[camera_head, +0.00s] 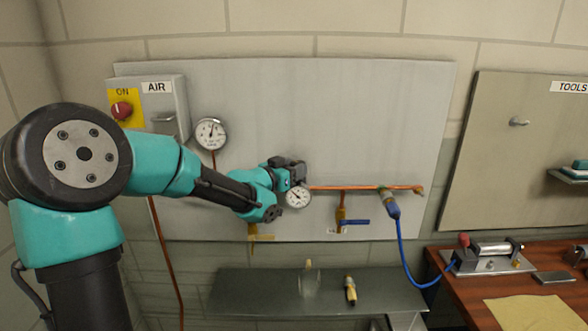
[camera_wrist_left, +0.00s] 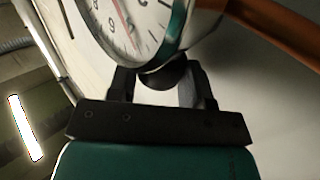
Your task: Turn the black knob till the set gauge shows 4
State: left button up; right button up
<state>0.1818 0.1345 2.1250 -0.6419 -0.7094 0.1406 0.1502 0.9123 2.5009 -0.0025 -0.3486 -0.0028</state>
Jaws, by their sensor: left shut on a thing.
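The set gauge (camera_head: 298,196) is a small white dial on the copper pipe in the middle of the wall panel. It fills the upper part of the left wrist view (camera_wrist_left: 125,22), cut off by the frame, with a red hand; I cannot read its value. The black knob (camera_wrist_left: 167,76) sits right beside the gauge, between the two fingers of my left gripper (camera_wrist_left: 160,82). The gripper is shut on it. In the head view my left gripper (camera_head: 290,164) is just above the gauge and hides the knob. My right gripper is out of view.
A larger gauge (camera_head: 211,133) and the AIR box with a red switch (camera_head: 121,110) are at the panel's left. A blue-handled valve (camera_head: 354,222) and a blue hose (camera_head: 402,250) are to the right. A grey shelf (camera_head: 240,290) is below, a wooden bench (camera_head: 470,300) at right.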

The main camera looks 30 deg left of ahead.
pick_arm(q)
jog(key=o, duration=0.9)
jog(key=shift+d+n+y, duration=0.15)
jog(key=shift+n+y, duration=0.55)
jog(key=shift+y, duration=0.4)
